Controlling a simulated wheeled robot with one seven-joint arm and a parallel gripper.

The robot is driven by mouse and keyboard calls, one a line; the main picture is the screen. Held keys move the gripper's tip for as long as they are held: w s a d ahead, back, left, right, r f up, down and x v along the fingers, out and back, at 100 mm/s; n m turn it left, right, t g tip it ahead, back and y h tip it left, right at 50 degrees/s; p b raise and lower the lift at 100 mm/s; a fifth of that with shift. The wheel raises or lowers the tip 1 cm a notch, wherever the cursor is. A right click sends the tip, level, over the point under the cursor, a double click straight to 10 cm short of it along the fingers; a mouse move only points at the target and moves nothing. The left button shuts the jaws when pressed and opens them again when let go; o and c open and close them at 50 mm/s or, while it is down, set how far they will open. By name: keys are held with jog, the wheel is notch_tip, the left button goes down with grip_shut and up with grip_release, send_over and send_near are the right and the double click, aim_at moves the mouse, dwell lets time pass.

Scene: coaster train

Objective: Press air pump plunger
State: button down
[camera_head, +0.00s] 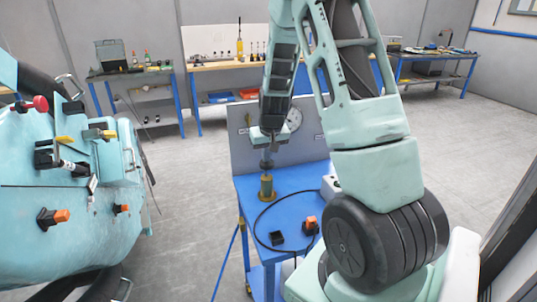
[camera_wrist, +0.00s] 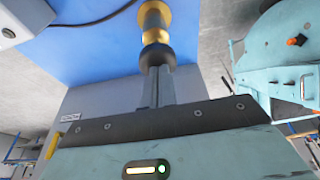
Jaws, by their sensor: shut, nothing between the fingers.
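The air pump (camera_head: 267,187) is a brass-coloured cylinder standing upright on the blue cart top. Its black plunger knob (camera_head: 266,164) is at its upper end. In the wrist view the brass pump (camera_wrist: 155,18) is at the top, with the dark knob (camera_wrist: 157,56) nearer to me. My gripper (camera_head: 267,154) points down directly above the pump. In the wrist view the gripper (camera_wrist: 158,72) has its fingers shut together with nothing between them. The fingertips are at the knob, and whether they touch it I cannot tell exactly.
The blue cart (camera_head: 290,182) has a grey back panel (camera_head: 245,150) with a round gauge (camera_head: 294,119). A black cable (camera_head: 256,222), a small black box (camera_head: 276,238) and an orange-topped switch (camera_head: 310,224) lie on it. A teal machine (camera_head: 70,195) with clamps stands at left. Open floor lies between.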

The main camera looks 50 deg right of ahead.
jog(key=b+v, duration=0.2)
jog(key=v, duration=0.9)
jog(key=shift+w+d, duration=0.15)
jog(key=shift+r, duration=0.1)
